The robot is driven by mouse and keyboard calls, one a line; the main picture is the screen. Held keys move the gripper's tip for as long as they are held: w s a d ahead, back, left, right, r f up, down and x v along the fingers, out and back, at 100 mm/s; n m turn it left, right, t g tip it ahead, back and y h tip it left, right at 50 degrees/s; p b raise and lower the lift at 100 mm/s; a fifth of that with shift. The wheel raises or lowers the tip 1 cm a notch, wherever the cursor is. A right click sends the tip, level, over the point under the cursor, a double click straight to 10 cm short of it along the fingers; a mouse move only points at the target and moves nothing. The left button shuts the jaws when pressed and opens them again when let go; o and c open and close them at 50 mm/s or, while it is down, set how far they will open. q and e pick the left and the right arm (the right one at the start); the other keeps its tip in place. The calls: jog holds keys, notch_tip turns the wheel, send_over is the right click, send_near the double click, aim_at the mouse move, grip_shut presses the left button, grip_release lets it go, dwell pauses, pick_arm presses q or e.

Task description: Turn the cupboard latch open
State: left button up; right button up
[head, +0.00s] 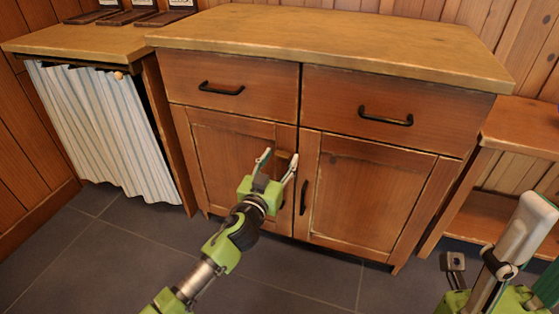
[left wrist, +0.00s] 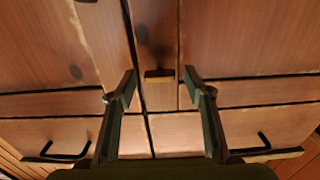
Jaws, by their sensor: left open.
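The cupboard latch is a small yellowish-brown bar (left wrist: 159,75) near the gap between the two doors. It lies level in the left wrist view, between and beyond my fingertips. In the head view the latch (head: 285,156) is partly covered by my fingers. My left gripper (head: 279,158) is open in front of the top of the left door (head: 228,155). In the left wrist view its two fingers (left wrist: 160,90) stand on either side of the latch, apart from it. Parts of my right arm show at the lower right; its fingertips cannot be made out clearly.
Two drawers with black handles (head: 221,89) (head: 386,116) sit above the doors. The right door has a black handle (head: 304,197). A striped curtain (head: 105,125) hangs at left, and an open shelf (head: 520,190) stands at right. The tiled floor (head: 120,245) in front looks clear.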

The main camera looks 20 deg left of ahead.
pick_arm(q)
jog(key=c, duration=1.1)
